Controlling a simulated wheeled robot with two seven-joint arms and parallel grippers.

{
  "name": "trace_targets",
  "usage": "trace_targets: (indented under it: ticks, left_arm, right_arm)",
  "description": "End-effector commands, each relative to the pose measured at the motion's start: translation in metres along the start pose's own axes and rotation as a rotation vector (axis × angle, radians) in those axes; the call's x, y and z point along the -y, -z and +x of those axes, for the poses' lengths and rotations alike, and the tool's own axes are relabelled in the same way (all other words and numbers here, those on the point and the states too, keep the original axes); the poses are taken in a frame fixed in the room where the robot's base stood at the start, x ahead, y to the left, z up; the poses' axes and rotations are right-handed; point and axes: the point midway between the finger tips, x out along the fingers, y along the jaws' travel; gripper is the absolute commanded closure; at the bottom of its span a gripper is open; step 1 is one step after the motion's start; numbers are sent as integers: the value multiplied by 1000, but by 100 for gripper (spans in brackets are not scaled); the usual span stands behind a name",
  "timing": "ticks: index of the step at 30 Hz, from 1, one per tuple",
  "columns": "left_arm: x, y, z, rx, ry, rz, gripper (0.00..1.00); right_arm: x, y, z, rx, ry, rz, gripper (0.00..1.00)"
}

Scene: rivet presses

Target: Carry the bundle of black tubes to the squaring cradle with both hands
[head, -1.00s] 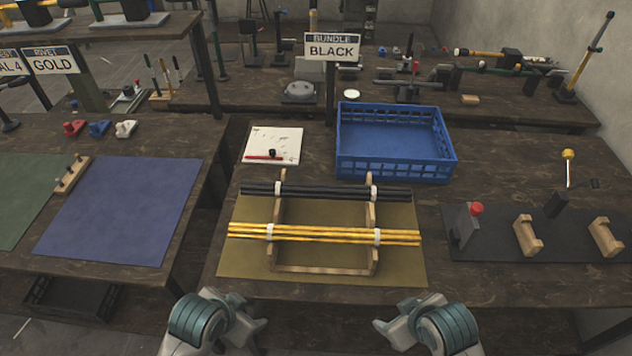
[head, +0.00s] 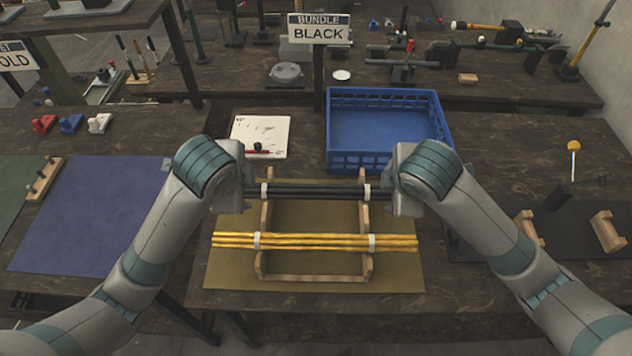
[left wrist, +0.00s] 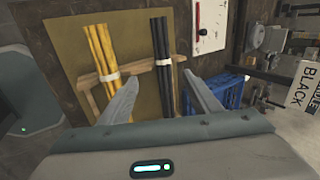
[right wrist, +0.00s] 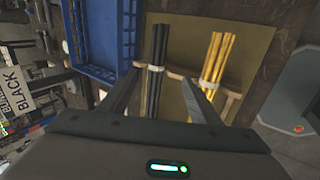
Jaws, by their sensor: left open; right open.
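The bundle of black tubes (head: 315,192) lies across the far part of a wooden rack (head: 312,279), with white bands near both ends. My left gripper (head: 242,192) is at its left end and my right gripper (head: 394,194) at its right end. In the left wrist view the black tubes (left wrist: 162,60) run between the open, spread fingers. In the right wrist view the black tubes (right wrist: 155,60) also lie between open fingers, nearer the left one. What seems to be the squaring cradle, with wooden blocks (head: 607,231) on a dark base, is at the right, partly hidden by my right arm.
A bundle of yellow tubes (head: 315,242) lies on the same rack, nearer me. A blue crate (head: 388,163) stands just behind the rack. A white sheet (head: 261,137) lies behind its left side. A "BUNDLE BLACK" sign (head: 318,30) stands at the back.

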Motion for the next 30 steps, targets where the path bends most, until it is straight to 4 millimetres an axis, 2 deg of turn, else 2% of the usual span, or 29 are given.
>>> trace_targets:
  ticks: [3,17,23,30]
  left_arm:
    - [5,-1,-4,9,4,28,43]
    - [5,-1,-1,8,3,28,43]
    - [4,-1,13,8,0,26,43]
    - [4,-2,46,10,0,27,43]
  right_arm:
    - [-5,-2,-3,12,-3,-26,43]
    - [-5,-2,0,12,-3,-26,43]
    - [-5,-2,13,13,-2,-25,43]
    - [-4,-3,46,14,0,-25,43]
